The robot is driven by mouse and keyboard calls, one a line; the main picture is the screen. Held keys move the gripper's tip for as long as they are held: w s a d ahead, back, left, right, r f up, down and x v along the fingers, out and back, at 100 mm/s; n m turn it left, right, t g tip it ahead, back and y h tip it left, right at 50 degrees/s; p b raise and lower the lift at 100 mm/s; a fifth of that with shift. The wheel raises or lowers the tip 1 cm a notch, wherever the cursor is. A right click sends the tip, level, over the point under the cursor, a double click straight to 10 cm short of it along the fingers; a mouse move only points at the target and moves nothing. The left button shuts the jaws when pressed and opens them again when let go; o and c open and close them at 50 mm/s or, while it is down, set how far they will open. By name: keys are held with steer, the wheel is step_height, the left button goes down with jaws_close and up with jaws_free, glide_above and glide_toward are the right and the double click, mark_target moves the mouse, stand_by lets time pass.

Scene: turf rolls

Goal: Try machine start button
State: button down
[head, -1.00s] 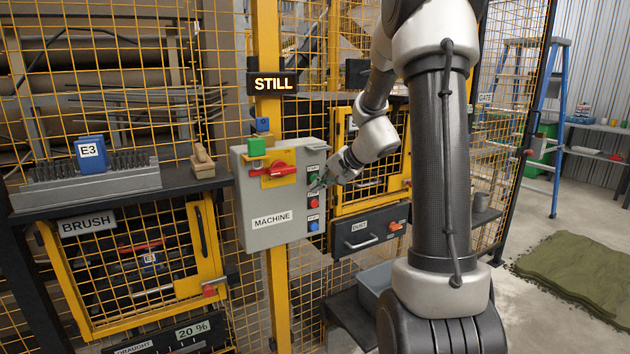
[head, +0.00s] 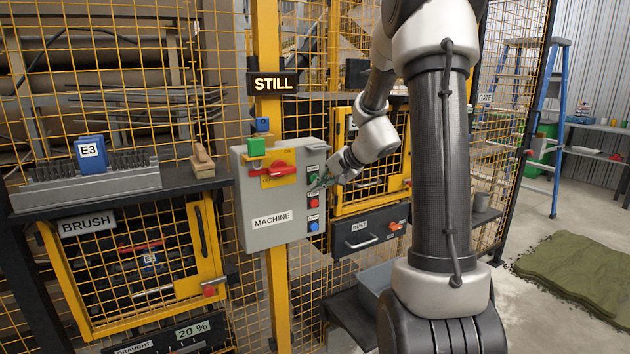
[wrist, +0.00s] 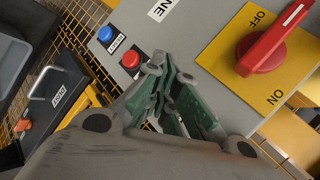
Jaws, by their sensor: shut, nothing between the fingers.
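The grey machine box (head: 270,203) hangs on the yellow post, labelled MACHINE. Its right side carries a column of buttons. A red button (head: 313,203) and a blue button (head: 313,226) show below my gripper (head: 319,184). My gripper is shut and empty, with its fingertips at the upper part of the column, by the top label. Whether they touch a button there I cannot tell. In the wrist view, my fingers (wrist: 170,95) hide that spot, beside the red button (wrist: 130,60) and the blue button. A lit sign (head: 273,83) reads STILL.
A red rotary switch (wrist: 262,52) on a yellow OFF/ON plate sits close to my fingers in the wrist view. A dust drawer (head: 368,233) and the yellow mesh fence stand close by.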

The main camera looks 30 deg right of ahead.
steer(key=shift+w, duration=0.1)
steer(key=shift+w, duration=0.35)
steer(key=shift+w, duration=0.45)
stand_by(0.5)
steer(key=shift+s, duration=0.9)
steer(key=s, duration=0.5)
stand_by(0.4)
steer(key=shift+d, duration=0.1)
stand_by(0.5)
